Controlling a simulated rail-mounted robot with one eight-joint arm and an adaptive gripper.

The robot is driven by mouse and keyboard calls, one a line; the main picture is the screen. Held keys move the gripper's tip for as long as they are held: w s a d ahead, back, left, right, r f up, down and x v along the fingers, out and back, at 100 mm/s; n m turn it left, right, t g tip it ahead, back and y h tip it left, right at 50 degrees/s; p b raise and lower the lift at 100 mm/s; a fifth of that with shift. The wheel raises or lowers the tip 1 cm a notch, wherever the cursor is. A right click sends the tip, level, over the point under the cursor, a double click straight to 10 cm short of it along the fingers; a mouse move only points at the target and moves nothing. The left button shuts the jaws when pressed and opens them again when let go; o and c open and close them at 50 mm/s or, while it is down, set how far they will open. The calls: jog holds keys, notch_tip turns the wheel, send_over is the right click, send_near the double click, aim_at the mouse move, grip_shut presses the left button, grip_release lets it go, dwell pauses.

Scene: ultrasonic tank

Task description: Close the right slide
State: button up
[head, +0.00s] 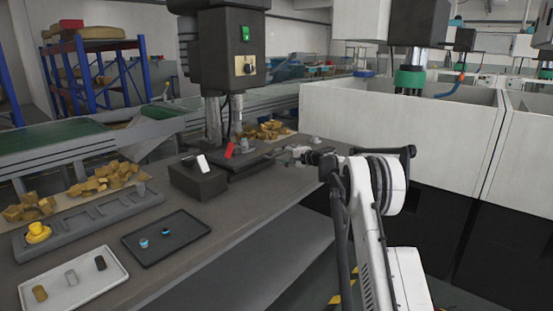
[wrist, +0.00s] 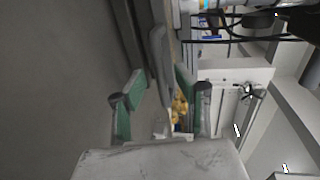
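My gripper (head: 293,153) is at the right side of the dark machine base (head: 243,160), above the bench edge. In the wrist view my gripper (wrist: 160,80) has its two green-padded fingers apart. A grey bar-like part (wrist: 160,50) shows in the gap between them; I cannot tell whether either finger touches it. I cannot clearly make out which part is the right slide or how far it is open. A red piece (head: 229,150) stands at the front of the base, and a small grey knob-like part (head: 243,145) is beside it.
A dark block (head: 198,178) with a white-topped piece stands left of the base. A black tray (head: 182,243), a white tray (head: 90,285) and a grey rack (head: 60,240) lie on the bench. The machine column (head: 212,120) rises behind. White tanks (head: 400,120) stand at right.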

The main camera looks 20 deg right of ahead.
aim_at(278, 155)
jog(key=shift+x, duration=1.45)
grip_shut()
